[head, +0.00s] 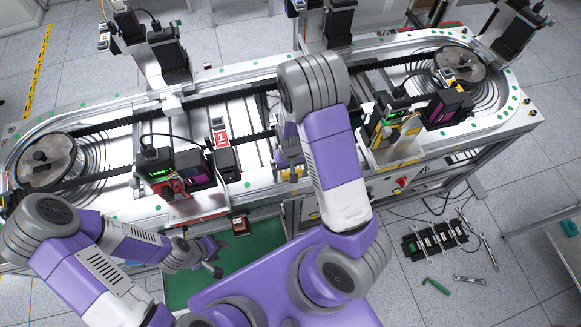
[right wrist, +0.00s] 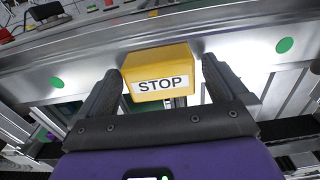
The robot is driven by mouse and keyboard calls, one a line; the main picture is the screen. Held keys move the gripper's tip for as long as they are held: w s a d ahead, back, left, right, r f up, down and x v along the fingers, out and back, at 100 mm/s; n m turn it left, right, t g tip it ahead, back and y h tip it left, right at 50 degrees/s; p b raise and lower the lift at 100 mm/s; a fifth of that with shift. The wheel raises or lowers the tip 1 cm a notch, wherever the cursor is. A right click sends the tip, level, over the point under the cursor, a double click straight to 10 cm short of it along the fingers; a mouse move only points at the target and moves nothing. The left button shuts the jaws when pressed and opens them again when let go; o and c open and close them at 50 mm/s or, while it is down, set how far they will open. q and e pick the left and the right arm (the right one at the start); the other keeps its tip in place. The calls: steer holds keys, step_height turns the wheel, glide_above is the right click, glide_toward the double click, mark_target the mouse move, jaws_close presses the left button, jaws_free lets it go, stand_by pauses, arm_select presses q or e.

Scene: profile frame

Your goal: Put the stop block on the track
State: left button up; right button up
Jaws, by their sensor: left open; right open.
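The yellow stop block (right wrist: 160,62), with a white STOP label, is in the right wrist view. It sits between the two fingers of my right gripper (right wrist: 160,68), with a finger on each side. The fingers are open. The block is at the metal track edge; I cannot tell whether it rests on it. In the head view the metal track (head: 215,85) runs across the frame, and my right arm hides much of its middle. My left gripper (head: 214,262) is open and empty in front of the track, over a green surface.
A black device with a green display (head: 158,172) is at the near left. A small dark red-edged item (head: 240,225) lies near my left gripper. Tools (head: 437,240) lie on the floor at right.

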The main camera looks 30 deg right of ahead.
steer(key=shift+r, duration=0.2)
step_height(320, 180, up, 12)
steer(key=p, duration=0.1)
steer(key=shift+p, duration=0.35)
steer(key=shift+f, duration=0.1)
